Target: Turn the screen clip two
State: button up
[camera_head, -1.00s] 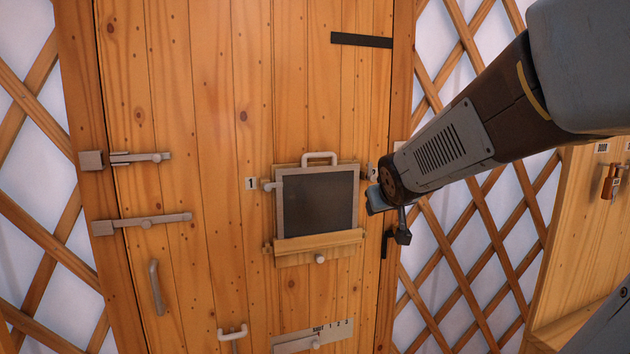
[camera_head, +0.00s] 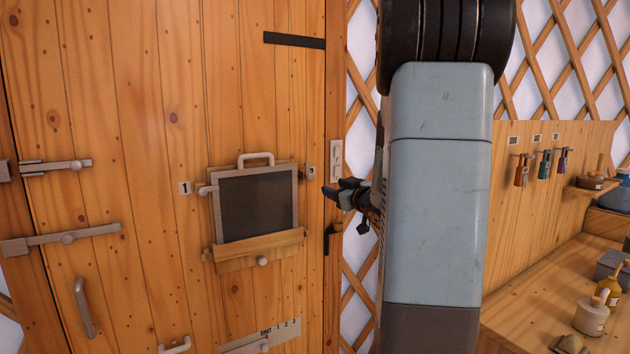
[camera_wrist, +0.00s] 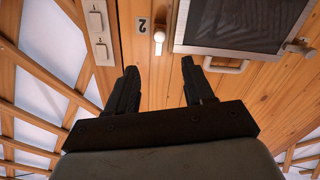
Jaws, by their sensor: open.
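Screen clip two (camera_wrist: 159,34) is a small pale metal piece with a rounded knob, beside the number 2 label (camera_wrist: 142,25) and the screen's frame edge in the wrist view. The dark screen (camera_head: 257,204) sits in a pale frame on the plank door, with a handle on top. Clip one (camera_head: 208,191) is on its left side by the number 1 label. My gripper (camera_wrist: 160,66) is open and empty, its two dark fingers apart and pointing toward the wall near clip two. In the head view my gripper (camera_head: 336,192) is right of the screen, by the door's right edge.
A switch plate (camera_wrist: 100,35) is on the door post. A wooden ledge (camera_head: 262,252) crosses the screen's bottom. Sliding bolts (camera_head: 62,239) are at left.

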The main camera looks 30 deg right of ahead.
aim_at(312, 178)
jog(key=w, duration=1.3)
jog(key=shift+a, duration=0.3)
jog(key=shift+c, duration=0.3)
jog(key=c, duration=0.9)
jog(key=shift+s+d, duration=0.1)
jog(key=shift+d, duration=0.15)
grip_shut()
jog(key=shift+a, duration=0.15)
